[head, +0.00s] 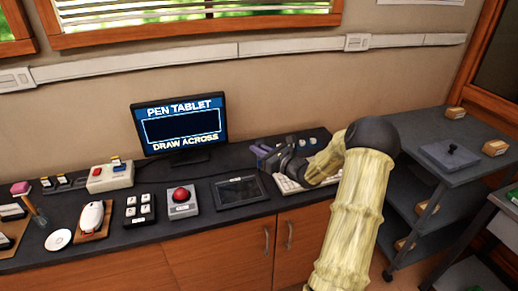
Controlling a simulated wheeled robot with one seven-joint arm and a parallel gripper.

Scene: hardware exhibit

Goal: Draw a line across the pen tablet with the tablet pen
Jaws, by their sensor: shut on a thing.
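The pen tablet (238,191) is a flat dark pad in a dark frame, lying on the counter in front of the monitor. Its surface looks blank. My gripper (264,157) is above the counter just behind and right of the tablet, clear of its drawing area. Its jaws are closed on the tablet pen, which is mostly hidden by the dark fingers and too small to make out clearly. The monitor (180,126) reads "PEN TABLET" and "DRAW ACROSS" around an empty dark box.
A red ball trackball (181,203) stands just left of the tablet, with a keypad (140,208) and a white mouse (91,217) further left. A white keyboard (291,184) lies to the right under my arm. A grey cart (440,160) stands at the right.

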